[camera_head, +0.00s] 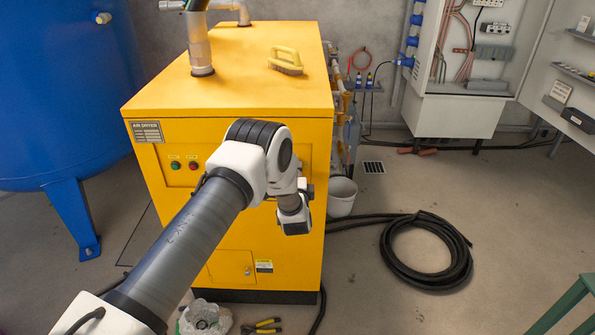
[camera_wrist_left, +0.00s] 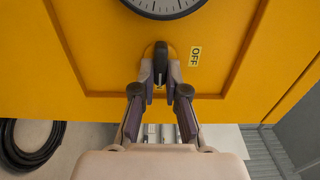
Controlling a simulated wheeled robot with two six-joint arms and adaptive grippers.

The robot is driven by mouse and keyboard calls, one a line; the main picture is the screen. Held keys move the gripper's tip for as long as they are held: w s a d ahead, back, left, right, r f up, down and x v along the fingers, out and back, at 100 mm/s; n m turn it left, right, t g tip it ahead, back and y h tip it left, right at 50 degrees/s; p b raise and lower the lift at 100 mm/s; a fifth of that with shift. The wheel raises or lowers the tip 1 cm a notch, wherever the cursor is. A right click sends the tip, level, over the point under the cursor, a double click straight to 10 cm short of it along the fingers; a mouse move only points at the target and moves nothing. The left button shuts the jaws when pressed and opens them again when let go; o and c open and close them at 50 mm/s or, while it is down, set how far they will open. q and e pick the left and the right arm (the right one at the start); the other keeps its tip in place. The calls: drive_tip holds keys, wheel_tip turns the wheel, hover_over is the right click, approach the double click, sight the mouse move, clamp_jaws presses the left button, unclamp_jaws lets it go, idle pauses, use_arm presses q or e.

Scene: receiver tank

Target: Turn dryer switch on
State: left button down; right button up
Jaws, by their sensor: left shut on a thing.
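The yellow air dryer (camera_head: 225,140) stands in the middle of the head view, with a label reading AIR DRYER at its upper left. The dryer switch (camera_wrist_left: 161,52) is a black knob on a round yellow base, in the left wrist view. An OFF label (camera_wrist_left: 195,57) is to its right. The knob's handle lies roughly upright in that picture. My left gripper (camera_wrist_left: 160,76) is shut on the knob, one finger on each side. Another small label between the fingers is mostly hidden. In the head view my left arm hides the switch and the fingertips.
A dial gauge (camera_wrist_left: 164,4) sits just above the knob in the left wrist view. Green and red buttons (camera_head: 184,165) are on the dryer's front.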

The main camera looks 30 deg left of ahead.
use_arm(q)
drive_tip(key=c, duration=1.2)
unclamp_jaws()
drive_tip(key=shift+d+f, duration=0.1)
drive_tip(key=v, duration=1.2)
drive_tip(key=shift+s, duration=0.1)
